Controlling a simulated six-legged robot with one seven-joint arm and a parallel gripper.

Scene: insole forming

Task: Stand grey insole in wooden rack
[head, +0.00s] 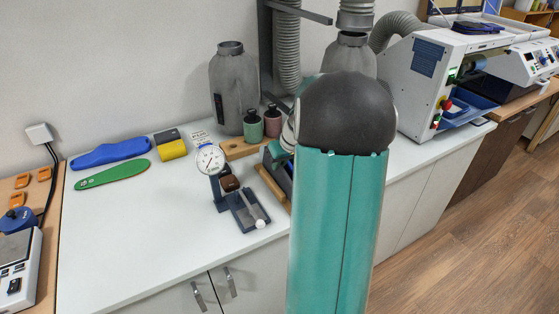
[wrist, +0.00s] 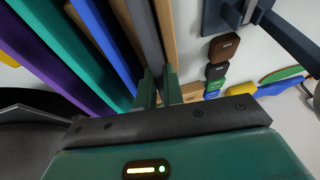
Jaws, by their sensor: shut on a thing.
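In the wrist view, my gripper (wrist: 158,88) is shut on the grey insole (wrist: 144,32), which shows as a narrow grey strip running up from between the fingers. The wooden rack's tan slats (wrist: 167,30) lie on both sides of the insole. I cannot tell how deep the insole sits between them. In the head view, a wooden edge of the rack (head: 271,187) shows left of my arm. My gripper and the grey insole are hidden there behind my arm.
Purple, teal and blue strips (wrist: 101,40) stand left of the grey insole in the wrist view. A dial gauge stand (head: 212,165) is left of the rack. A green insole (head: 112,174) and a blue one (head: 110,152) lie farther left. The front left worktop is clear.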

